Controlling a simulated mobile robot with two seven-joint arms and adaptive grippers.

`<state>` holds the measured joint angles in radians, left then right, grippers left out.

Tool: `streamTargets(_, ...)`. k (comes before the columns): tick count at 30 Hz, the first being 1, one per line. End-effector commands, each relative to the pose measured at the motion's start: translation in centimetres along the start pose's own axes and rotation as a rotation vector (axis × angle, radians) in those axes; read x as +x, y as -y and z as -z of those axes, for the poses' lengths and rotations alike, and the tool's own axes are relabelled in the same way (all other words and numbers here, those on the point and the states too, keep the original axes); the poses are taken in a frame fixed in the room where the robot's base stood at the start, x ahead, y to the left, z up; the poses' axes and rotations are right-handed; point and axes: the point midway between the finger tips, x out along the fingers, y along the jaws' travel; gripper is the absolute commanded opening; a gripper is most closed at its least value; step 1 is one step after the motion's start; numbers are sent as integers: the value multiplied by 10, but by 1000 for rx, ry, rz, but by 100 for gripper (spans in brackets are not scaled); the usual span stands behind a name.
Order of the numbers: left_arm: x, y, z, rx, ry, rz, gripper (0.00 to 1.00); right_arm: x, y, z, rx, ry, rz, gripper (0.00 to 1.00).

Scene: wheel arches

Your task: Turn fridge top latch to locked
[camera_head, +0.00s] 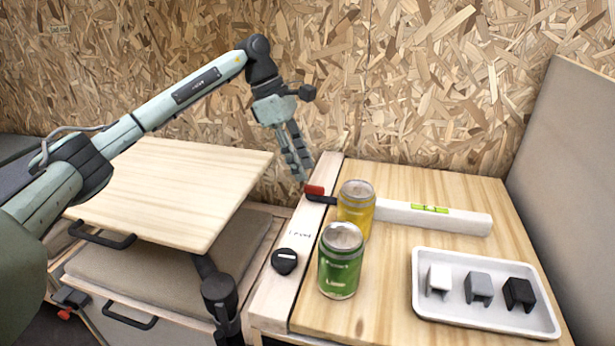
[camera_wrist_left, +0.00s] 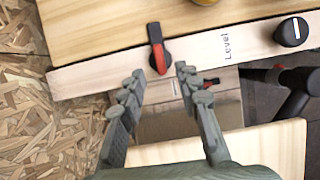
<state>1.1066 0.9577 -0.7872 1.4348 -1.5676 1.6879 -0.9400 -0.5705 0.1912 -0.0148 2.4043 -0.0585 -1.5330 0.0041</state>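A black latch lever with a red end (camera_head: 315,191) sits on the pale strip along the counter's left edge, at its far end. In the left wrist view the latch (camera_wrist_left: 157,50) has its red end pointing toward my fingers and its black end toward the counter. My left gripper (camera_head: 303,172) reaches down from above beside the latch. In the left wrist view the left gripper (camera_wrist_left: 160,73) is open, with the red end just ahead of and between its fingertips. Contact cannot be told. My right gripper is in neither view.
A yellow can (camera_head: 356,209) stands close to the latch, with a green can (camera_head: 340,262) nearer. A black knob (camera_head: 285,261) is on the same strip. A white level (camera_head: 432,216) and a white tray (camera_head: 485,257) lie to the right. A wooden tabletop (camera_head: 165,190) is at left.

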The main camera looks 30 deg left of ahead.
Motion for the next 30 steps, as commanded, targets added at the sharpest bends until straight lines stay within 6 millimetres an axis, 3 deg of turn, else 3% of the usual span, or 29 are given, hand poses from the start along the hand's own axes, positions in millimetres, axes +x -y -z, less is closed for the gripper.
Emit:
streamTargets(6, -47, -1, 0, 0, 1, -4, 33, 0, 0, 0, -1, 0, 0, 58)
streamTargets(12, -72, 0, 0, 0, 1, -2, 33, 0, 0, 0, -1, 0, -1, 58)
streamTargets(30, -76, 0, 0, 0, 0, 0, 33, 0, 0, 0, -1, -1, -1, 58)
